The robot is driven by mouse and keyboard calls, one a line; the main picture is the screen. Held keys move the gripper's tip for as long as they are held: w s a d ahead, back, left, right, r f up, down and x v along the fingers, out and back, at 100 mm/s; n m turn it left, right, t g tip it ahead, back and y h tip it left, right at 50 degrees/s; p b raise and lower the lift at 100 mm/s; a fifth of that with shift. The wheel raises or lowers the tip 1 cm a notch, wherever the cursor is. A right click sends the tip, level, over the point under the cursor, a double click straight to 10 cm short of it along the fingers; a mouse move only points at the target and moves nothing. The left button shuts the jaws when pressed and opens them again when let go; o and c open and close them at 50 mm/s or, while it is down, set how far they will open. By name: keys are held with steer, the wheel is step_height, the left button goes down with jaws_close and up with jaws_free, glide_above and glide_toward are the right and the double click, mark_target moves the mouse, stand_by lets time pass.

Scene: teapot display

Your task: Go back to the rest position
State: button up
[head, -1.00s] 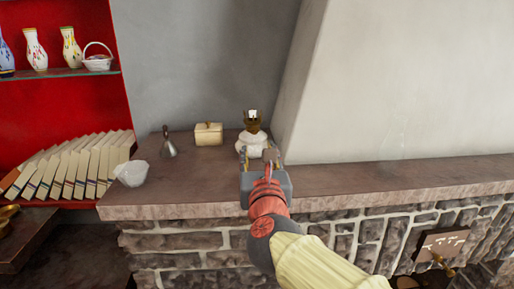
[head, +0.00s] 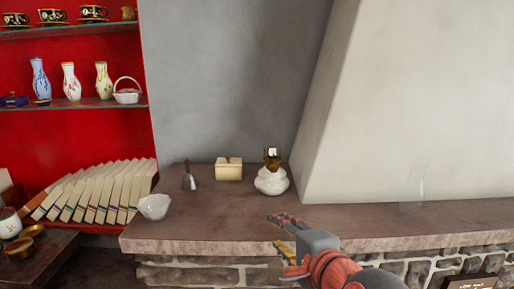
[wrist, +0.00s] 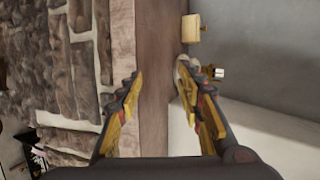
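My gripper (head: 282,236) is at the front edge of the stone ledge (head: 215,225) in the head view, below and right of a white round pot (head: 271,181). In the wrist view my gripper (wrist: 155,88) has its two yellow and dark fingers spread wide with nothing between them. The white pot stands on the ledge with a brown piece (head: 272,160) bearing a white tag at its top. In the wrist view the pot is mostly hidden behind one finger.
On the ledge stand a cream box (head: 229,169), a grey bell-like object (head: 190,178), a white bowl (head: 154,206) and a clear glass object (head: 414,192). A red shelf holds vases (head: 70,82) and leaning books (head: 105,190). The ledge's middle is mostly bare.

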steer(key=s+d+f+n+g+h+p, duration=0.1)
steer(key=s+d+f+n+g+h, duration=0.1)
steer(key=s+d+f+n, duration=0.4)
steer(key=s+d+f+n+g+h+p, duration=0.2)
steer(key=s+d+f+n+g, duration=0.3)
steer(key=s+n, duration=0.4)
steer(key=s+d+f, duration=0.1)
steer(key=s+d, duration=0.1)
steer(key=s, duration=0.1)
steer(key=shift+s+d+f+g+h, duration=0.2)
steer(key=shift+d+g+h, duration=0.1)
steer(key=shift+d+h, duration=0.1)
steer(key=shift+w, duration=0.1)
